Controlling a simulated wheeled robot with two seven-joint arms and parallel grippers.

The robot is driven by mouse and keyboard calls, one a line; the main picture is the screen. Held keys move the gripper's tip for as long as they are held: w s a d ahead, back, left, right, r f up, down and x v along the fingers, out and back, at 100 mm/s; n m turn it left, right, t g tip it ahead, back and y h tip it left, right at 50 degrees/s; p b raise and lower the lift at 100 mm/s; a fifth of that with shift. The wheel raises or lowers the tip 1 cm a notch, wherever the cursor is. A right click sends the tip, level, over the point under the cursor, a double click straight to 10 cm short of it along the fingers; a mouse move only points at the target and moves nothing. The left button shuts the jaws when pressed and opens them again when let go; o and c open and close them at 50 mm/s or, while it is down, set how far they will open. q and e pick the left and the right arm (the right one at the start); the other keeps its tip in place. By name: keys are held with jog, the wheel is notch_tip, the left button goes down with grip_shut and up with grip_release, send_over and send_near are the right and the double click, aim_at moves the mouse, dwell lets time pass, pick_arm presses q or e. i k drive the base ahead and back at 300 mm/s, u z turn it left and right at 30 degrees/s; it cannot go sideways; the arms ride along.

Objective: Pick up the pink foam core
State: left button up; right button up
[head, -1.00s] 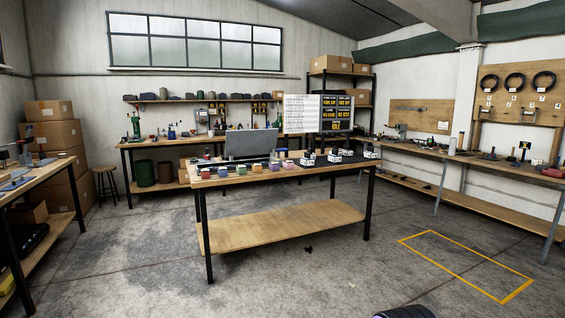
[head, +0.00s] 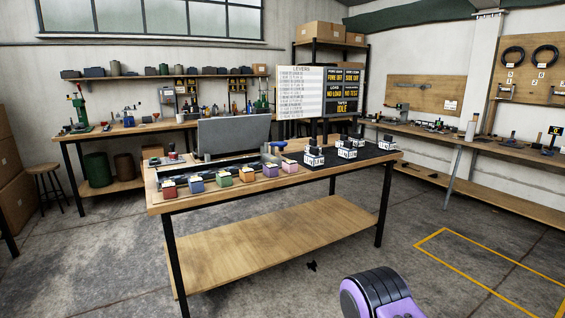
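A row of small coloured blocks with pale tops runs along the front edge of the central table (head: 330,172). From left they are a dull red block (head: 168,189), a blue block (head: 196,183), a green block (head: 222,180), an orange block (head: 247,174), a purple-pink block (head: 270,171) and a salmon-coloured block (head: 290,166). They are too small to tell which, if any, is the pink foam core. Neither gripper shows. A purple and black rounded part of mine is at the bottom, right of centre.
A grey panel (head: 234,139) stands behind the blocks. Several black-and-white units, one of them front left (head: 314,157), stand on the table's right part. A status board (head: 318,92) is behind. The floor right of the table is open, with a yellow outline (head: 470,289).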

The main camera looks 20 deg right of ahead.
aim_at(291, 166)
jog(key=i, duration=0.15)
jog(key=z, duration=1.65)
jog(key=i, duration=2.6)
jog(key=u, duration=0.05)
